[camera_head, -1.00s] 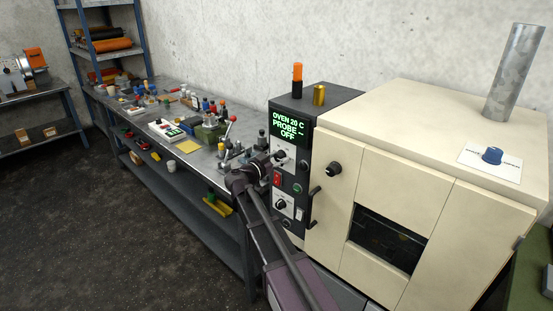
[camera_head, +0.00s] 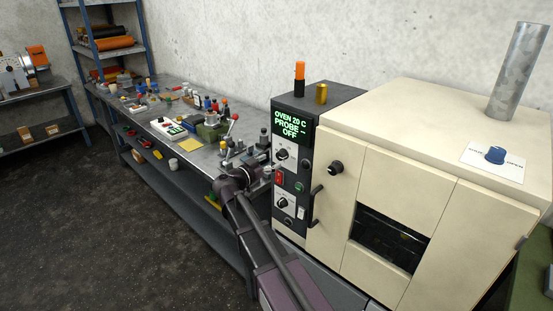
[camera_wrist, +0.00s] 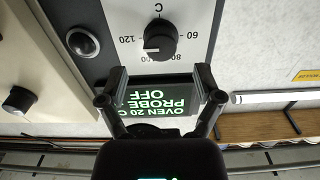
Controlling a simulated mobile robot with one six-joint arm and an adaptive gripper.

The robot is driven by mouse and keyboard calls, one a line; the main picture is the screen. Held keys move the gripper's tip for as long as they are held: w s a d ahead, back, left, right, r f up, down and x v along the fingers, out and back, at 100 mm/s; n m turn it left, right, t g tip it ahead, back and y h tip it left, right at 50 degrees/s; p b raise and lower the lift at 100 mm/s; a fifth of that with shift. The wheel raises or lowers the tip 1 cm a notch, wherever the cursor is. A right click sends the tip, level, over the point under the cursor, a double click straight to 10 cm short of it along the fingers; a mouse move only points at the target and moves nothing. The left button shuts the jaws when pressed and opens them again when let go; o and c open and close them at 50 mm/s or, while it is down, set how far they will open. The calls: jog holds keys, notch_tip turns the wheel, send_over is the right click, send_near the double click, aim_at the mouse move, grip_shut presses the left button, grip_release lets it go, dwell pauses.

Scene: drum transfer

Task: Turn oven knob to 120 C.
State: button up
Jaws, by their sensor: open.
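The black oven knob (camera_wrist: 160,40) sits on a white dial plate with 60, 80 and 120 marks, seen upside down in the wrist view. Its white line points left, towards the 100–120 side; the exact setting is unclear. It also shows in the head view as the upper knob (camera_head: 282,154). The oven display (camera_head: 291,124) reads OVEN 20 C, PROBE --, OFF. My gripper (camera_wrist: 161,80) is open and empty, with its fingers apart from the knob. In the head view my gripper (camera_head: 266,173) is left of and below the knob.
A red switch (camera_head: 279,178), a lower knob (camera_head: 283,203) and a door handle (camera_head: 317,205) are close by on the oven front. A cluttered workbench (camera_head: 190,157) stands left of the oven. The floor in front is clear.

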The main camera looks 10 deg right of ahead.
jog(key=v, duration=0.7)
dwell(0.3)
jog(key=s+d+f+n+g+y, duration=0.4)
jog(key=s+d+f+g+y, duration=0.25)
jog(key=s+d+f, duration=0.45)
jog(key=s+a+f+n+g+y, duration=0.1)
jog(key=s+f+n+g+y, duration=0.3)
jog(key=s+f+n+y, duration=0.3)
jog(key=shift+s+a+f+y, duration=0.15)
jog(key=shift+s+f+y, duration=0.3)
jog(key=shift+s, duration=1.45)
jog(key=shift+r, duration=0.15)
